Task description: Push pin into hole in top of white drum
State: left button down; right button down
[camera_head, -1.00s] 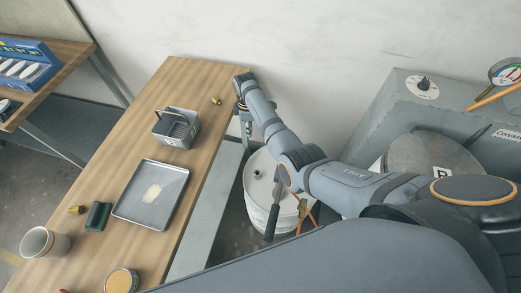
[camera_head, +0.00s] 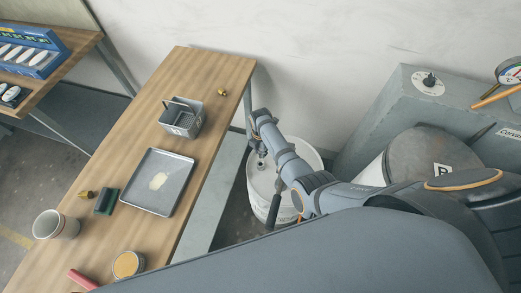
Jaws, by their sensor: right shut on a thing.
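The white drum (camera_head: 313,160) stands on the floor between the wooden table and the grey cabinet. My right gripper (camera_head: 262,156) is over the left part of the drum's top, pointing down. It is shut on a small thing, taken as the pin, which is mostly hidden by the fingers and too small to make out. The hole in the drum top is not clearly visible; the gripper and arm cover that part. I cannot tell whether the pin touches the drum. My left gripper is not in view.
The wooden table (camera_head: 215,75) holds a wire-handled metal basket (camera_head: 182,120), a grey tray (camera_head: 152,190), a cup (camera_head: 50,226) and a brass piece (camera_head: 222,92). A grey cabinet (camera_head: 400,100) is at the right.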

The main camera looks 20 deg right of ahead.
notch_tip(320, 180, down, 6)
jog(key=b, duration=0.4)
jog(key=shift+r, duration=0.1)
jog(key=shift+p, duration=0.55)
dwell(1.2)
jog(key=shift+f+b, duration=1.9)
jog(key=shift+f, duration=0.25)
jog(key=c, duration=1.1)
grip_release()
jog(key=shift+r, duration=0.2)
notch_tip(320, 180, up, 12)
jog(key=shift+f, duration=0.15)
